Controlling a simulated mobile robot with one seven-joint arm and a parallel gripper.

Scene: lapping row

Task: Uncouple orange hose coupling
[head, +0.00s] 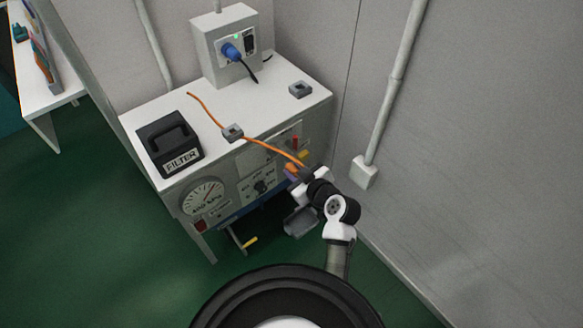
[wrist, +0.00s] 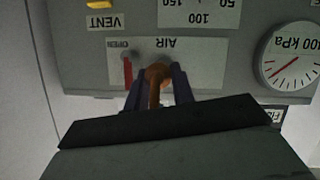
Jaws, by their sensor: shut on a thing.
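The orange hose coupling (wrist: 157,78) is between the dark fingers of my gripper (wrist: 158,92), at the front panel under the AIR label (wrist: 165,43), which reads upside down in the wrist view. My gripper (head: 292,171) is shut on the coupling in front of the cabinet. The fingers hide much of the coupling, and I cannot tell whether it is seated in its port. The orange hose (head: 265,144) runs from the coupling across the cabinet top, through a grey clip (head: 232,132).
A red lever (wrist: 127,72) stands close beside the fingers, near the OPEN label. A yellow VENT part (wrist: 97,4) and a gauge (wrist: 292,58) are on the panel. The black FILTER box (head: 170,143) and a blue plug (head: 231,51) are farther back. A wall conduit (head: 392,100) is at right.

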